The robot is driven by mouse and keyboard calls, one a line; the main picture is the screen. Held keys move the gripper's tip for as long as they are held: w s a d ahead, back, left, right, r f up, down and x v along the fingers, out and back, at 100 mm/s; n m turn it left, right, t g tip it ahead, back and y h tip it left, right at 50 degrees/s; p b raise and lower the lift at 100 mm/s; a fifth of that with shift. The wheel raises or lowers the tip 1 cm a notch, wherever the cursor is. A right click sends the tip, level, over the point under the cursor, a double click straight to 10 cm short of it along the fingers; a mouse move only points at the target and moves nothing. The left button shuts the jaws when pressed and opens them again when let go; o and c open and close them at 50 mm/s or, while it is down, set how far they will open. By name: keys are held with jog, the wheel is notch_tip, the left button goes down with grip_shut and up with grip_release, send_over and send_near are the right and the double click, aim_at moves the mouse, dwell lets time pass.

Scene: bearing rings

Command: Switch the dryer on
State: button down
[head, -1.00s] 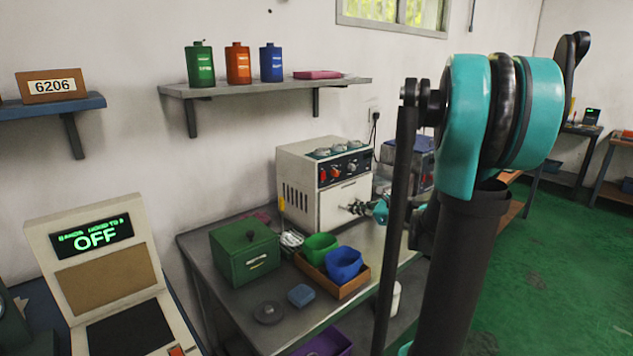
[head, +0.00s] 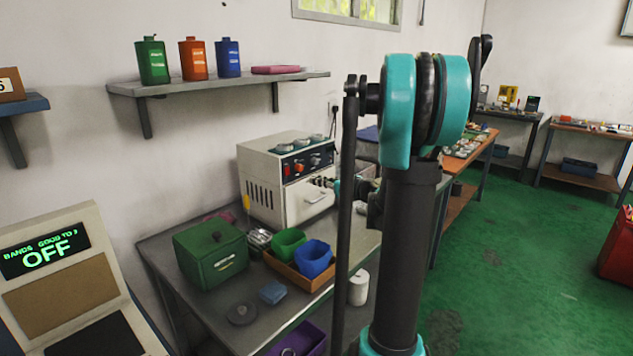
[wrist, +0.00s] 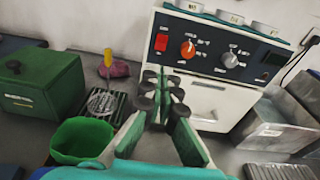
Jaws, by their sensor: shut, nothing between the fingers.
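The dryer (head: 265,190) is a white box on the grey bench, with a dark control panel on its upper front. The panel carries a red switch (wrist: 161,42), an orange-red knob (wrist: 187,49) and a grey knob (wrist: 231,60). The red switch also shows in the head view (head: 286,169). Below the panel is a door with a handle (wrist: 203,115). My gripper (wrist: 161,84) is shut and empty. It is in front of the dryer, and its fingertips appear below the red switch in the wrist view. I cannot tell its exact gap to the front.
A green lidded box (head: 211,255) and a wooden tray (head: 285,268) with green and blue bins stand left of my gripper. A grey metal bin (wrist: 278,125) is right of the dryer. A shelf (head: 225,83) with bottles hangs above.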

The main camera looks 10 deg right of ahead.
aim_at(288, 175)
jog(key=x, duration=1)
jog(key=shift+w+a+f, duration=0.1)
jog(key=shift+w+a, duration=0.1)
jog(key=shift+w, duration=0.15)
jog(key=shift+w+a+f, duration=0.1)
jog(key=shift+w+a, duration=0.05)
jog(key=shift+w, duration=0.05)
